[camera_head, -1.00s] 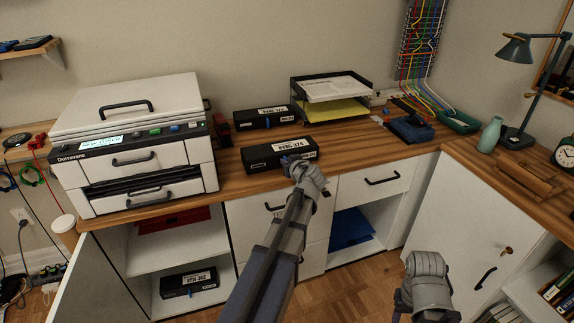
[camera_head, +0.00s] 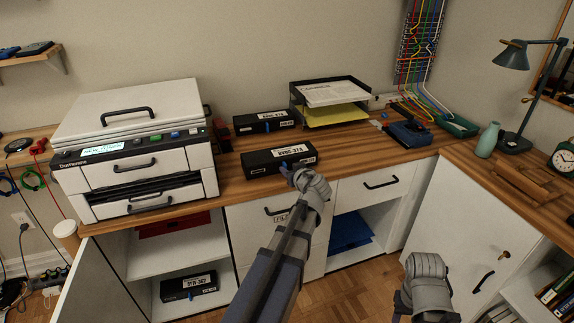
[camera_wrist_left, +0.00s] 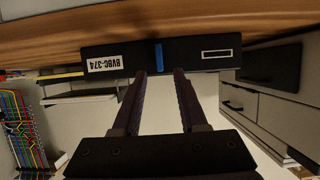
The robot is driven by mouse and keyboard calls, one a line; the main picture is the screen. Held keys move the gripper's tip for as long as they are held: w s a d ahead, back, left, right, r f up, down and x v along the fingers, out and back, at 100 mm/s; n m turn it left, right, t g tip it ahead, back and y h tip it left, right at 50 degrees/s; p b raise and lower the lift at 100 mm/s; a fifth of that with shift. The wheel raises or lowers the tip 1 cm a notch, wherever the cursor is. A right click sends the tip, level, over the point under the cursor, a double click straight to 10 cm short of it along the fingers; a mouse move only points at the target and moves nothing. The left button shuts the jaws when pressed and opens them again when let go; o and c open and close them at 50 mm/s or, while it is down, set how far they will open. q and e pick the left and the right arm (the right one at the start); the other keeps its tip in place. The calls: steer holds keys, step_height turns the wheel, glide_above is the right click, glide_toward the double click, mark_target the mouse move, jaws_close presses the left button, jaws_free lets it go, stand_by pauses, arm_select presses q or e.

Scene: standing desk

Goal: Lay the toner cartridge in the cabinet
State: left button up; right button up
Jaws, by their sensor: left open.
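A black toner cartridge box labelled BVBC-374 (camera_head: 262,164) lies at the desk's front edge, with a blue tab in the middle of its front. It spans the top of the left wrist view (camera_wrist_left: 195,56). My left gripper (camera_head: 287,171) is open just in front of it. In the wrist view its two fingers (camera_wrist_left: 161,73) point at the box, near the blue tab, with nothing held. The cabinet (camera_head: 140,262) under the printer stands open, with a shelf and another black box labelled 0TTK-362 (camera_head: 188,287) at the bottom. My right wrist (camera_head: 427,280) shows; its jaws are hidden.
A white printer (camera_head: 150,150) stands on the desk at left. Another black box (camera_head: 263,123) lies behind the front one. A paper tray (camera_head: 332,100) stands behind to the right. The open cabinet door (camera_head: 95,285) juts out at lower left. A red flat item (camera_head: 175,225) lies on the upper shelf.

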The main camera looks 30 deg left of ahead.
arm_select(q)
steer(key=p+v, duration=0.2)
steer(key=v, duration=0.6)
steer(key=s+d+f+m+g+h, duration=0.3)
steer(key=s+d, duration=0.3)
steer(key=d, duration=0.3)
steer(key=s+d+f+m+g+h, duration=0.3)
steer(key=s+d+f+m, duration=0.3)
steer(key=d, duration=0.4)
steer(key=s+d+f+m+g+h, duration=0.3)
steer(key=s+d+f+m, duration=0.1)
steer(key=s+d, duration=0.4)
steer(key=shift+d+m, duration=0.3)
steer(key=shift+d, duration=0.6)
steer(key=shift+f, duration=0.15)
